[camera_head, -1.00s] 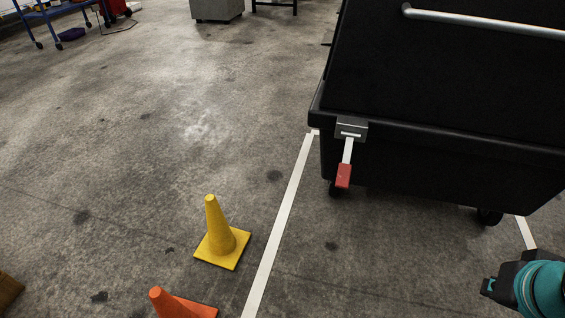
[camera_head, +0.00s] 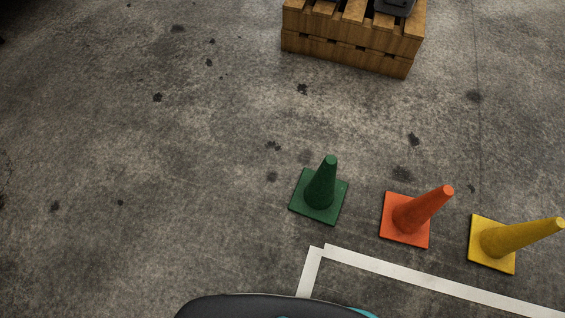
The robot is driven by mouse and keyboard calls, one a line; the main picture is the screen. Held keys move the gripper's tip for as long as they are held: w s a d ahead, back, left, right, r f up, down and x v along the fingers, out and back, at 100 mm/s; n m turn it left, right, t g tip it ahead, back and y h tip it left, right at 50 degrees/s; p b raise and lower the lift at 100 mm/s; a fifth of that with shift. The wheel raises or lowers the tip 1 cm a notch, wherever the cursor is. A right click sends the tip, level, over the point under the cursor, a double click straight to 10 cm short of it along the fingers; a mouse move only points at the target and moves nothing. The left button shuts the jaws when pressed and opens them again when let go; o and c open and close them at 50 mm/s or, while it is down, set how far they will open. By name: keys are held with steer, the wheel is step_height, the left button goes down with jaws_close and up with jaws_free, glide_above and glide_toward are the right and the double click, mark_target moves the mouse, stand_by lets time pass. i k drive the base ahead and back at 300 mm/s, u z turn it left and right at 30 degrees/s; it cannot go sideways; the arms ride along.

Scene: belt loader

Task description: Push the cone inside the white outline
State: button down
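A green cone (camera_head: 322,187), an orange cone (camera_head: 415,215) and a yellow cone (camera_head: 505,242) stand upright in a row on the concrete floor. All three are just outside the white outline (camera_head: 430,281), on its far side in the picture. A corner of the outline shows near the green cone, and the rest of it runs out of the frame. A dark rounded part with teal edges, mine, shows at the bottom edge. My gripper's fingers are not in view.
A wooden pallet stack (camera_head: 350,42) with a dark object (camera_head: 395,6) on top stands at the back. The floor left of the cones and between them and the pallets is clear apart from dark stains.

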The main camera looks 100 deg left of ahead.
mark_target(318, 195)
steer(key=u, duration=4.15)
steer(key=i, duration=3.25)
steer(key=z, duration=3.4)
